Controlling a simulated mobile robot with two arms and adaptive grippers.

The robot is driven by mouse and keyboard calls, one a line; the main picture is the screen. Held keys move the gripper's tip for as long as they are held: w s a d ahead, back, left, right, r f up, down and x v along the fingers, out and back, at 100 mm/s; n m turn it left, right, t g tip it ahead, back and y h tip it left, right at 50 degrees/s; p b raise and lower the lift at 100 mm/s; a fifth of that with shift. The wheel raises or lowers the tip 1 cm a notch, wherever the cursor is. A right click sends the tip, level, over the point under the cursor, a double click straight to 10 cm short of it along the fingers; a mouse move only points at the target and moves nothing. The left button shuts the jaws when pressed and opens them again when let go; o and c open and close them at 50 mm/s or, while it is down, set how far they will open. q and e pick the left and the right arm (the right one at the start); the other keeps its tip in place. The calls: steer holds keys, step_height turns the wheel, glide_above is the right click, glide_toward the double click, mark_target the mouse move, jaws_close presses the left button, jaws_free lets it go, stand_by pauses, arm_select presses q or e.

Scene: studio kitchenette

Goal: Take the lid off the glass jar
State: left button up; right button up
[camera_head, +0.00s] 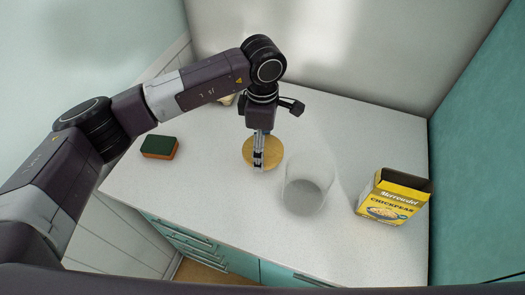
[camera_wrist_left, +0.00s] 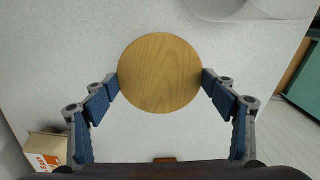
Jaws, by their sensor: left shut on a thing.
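The clear glass jar (camera_head: 308,187) stands open on the white counter, right of my left gripper (camera_head: 259,160). Part of a clear round shape at the top right of the left wrist view looks like the jar. The round wooden lid (camera_head: 248,151) is off the jar, to its left. In the left wrist view the lid (camera_wrist_left: 160,73) lies between the two blue-padded fingers, which are shut on its sides. I cannot tell whether the lid touches the counter. My right gripper is not in view.
A yellow chickpea box (camera_head: 393,197) stands right of the jar. A green and orange sponge (camera_head: 160,147) lies at the left. A small pale thing (camera_head: 226,100) is partly hidden behind my arm. The counter's front middle is clear; walls bound the back and right.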

arm_select(q)
step_height(320, 180, down, 3)
steer(key=shift+s+f+p, duration=0.1)
steer(key=shift+f+p, duration=0.1)
steer(key=shift+p, duration=0.4)
steer(key=shift+f, duration=0.35)
steer(key=shift+f, duration=0.2)
steer(key=o, duration=1.3)
steer(key=shift+r, duration=0.1)
